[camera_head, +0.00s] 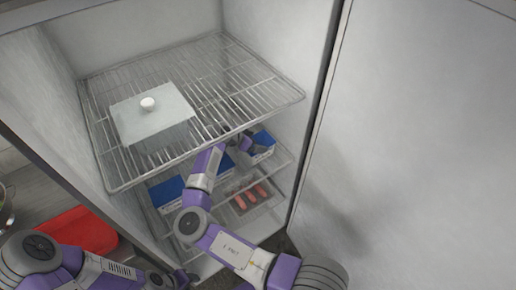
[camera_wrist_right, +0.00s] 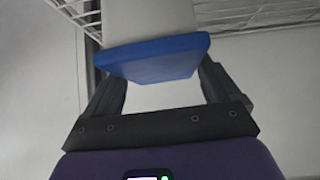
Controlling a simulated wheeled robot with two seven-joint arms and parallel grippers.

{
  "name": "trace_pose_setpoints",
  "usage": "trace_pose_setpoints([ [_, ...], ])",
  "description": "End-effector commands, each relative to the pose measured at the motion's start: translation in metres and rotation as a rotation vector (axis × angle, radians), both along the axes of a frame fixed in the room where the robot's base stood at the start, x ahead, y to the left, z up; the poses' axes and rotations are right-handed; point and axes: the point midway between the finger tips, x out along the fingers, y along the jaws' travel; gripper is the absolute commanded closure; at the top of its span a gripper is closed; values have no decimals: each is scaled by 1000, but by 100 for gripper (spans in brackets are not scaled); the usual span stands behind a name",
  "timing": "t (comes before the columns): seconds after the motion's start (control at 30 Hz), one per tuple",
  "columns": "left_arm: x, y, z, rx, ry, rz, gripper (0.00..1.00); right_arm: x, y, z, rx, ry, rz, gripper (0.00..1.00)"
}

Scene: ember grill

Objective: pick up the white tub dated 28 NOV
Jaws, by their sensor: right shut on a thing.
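In the right wrist view a white tub with a blue lid (camera_wrist_right: 165,58) sits between the two fingers of my right gripper (camera_wrist_right: 160,85), which is shut on it. No date shows on it. In the head view my right gripper (camera_head: 243,145) reaches into the fridge, under the upper rack and partly hidden by its wires. A blue-and-white tub (camera_head: 262,142) is beside it. Another blue lid (camera_head: 167,190) shows to the left on the same level; its date cannot be read. My left gripper (camera_head: 172,279) is low at the bottom left, its fingers unclear.
The upper wire rack (camera_head: 270,88) carries a pale lidded dish (camera_head: 150,116) with a white knob. Several sausages (camera_head: 250,197) lie on a tray below. The fridge wall and open door (camera_head: 430,150) bound the right side. A red object (camera_head: 80,232) lies outside at left.

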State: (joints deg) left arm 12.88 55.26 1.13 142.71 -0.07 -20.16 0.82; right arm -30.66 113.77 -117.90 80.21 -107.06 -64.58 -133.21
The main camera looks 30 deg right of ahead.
Motion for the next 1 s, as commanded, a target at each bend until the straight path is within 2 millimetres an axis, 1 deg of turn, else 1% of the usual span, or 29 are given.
trace_pose_setpoints([
  [0.03,0,0,0,0,0,0,57,0,0,0,1,1,-1,66],
  [0.1,0,0,0,0,0,0,57,0,0,0,1,1,-1,77],
  [0.2,0,0,0,0,0,0,57,0,0,1,-2,-2,0,90],
  [0.43,0,0,0,0,0,0,57,0,0,2,-2,-2,0,90],
  [0.57,0,0,1,0,0,0,57,0,0,7,-2,-2,1,90],
  [0.67,0,0,3,0,0,0,57,1,1,16,1,-5,1,90],
  [0.77,0,0,6,0,0,0,57,1,1,31,2,-6,1,90],
  [0.8,0,0,8,0,0,0,57,1,1,40,3,-6,1,90],
  [0.87,0,0,7,0,0,0,57,-7,6,38,0,-4,1,90],
  [1.0,0,0,8,0,0,0,57,-31,18,38,0,-4,1,90],
])
